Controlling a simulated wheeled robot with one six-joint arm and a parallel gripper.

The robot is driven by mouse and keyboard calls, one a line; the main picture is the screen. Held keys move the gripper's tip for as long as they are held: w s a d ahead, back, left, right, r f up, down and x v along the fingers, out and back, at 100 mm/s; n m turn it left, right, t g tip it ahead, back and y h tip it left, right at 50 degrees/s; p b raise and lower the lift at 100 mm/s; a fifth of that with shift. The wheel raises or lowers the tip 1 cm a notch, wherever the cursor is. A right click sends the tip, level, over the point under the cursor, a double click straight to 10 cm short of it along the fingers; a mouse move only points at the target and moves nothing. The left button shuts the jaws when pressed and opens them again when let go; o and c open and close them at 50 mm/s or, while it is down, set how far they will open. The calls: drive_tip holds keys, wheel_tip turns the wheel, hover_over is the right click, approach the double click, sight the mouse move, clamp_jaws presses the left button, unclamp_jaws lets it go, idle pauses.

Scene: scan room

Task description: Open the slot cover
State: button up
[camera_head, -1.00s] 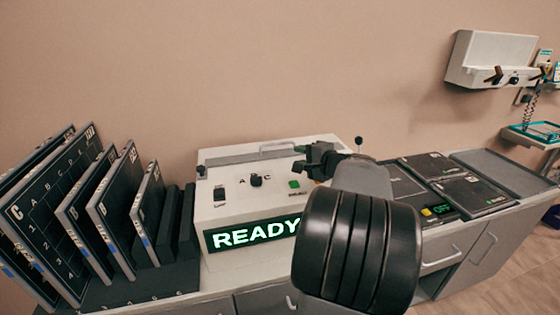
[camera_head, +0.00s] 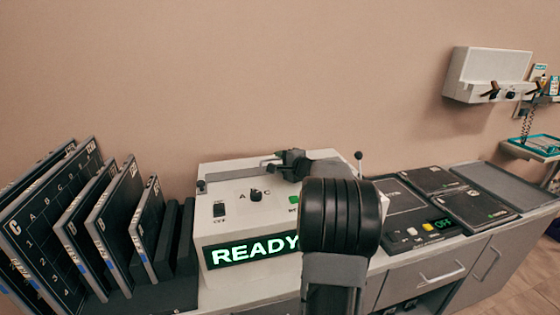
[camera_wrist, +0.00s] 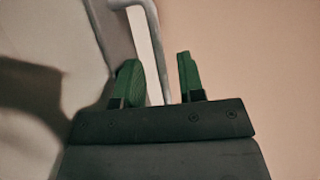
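The white machine (camera_head: 235,210) stands on the counter with its READY display lit. Its slot cover (camera_head: 232,173) looks like a grey strip along the back of the top and appears closed. My gripper (camera_head: 275,163) is over the right part of this strip and hides part of it. In the wrist view my gripper (camera_wrist: 160,80) has its two green fingers apart. A grey bar handle (camera_wrist: 156,45) runs between them, with visible space on the side of the right finger. I cannot tell whether the left finger touches the bar.
Dark lettered panels (camera_head: 60,205) stand in a rack at left. A lever with a round knob (camera_head: 359,156) rises right of the machine. Flat dark plates (camera_head: 425,180) and a small control box (camera_head: 415,234) lie on the counter at right.

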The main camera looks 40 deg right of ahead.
drive_tip(key=shift+w, duration=0.3)
clamp_jaws()
idle(0.5)
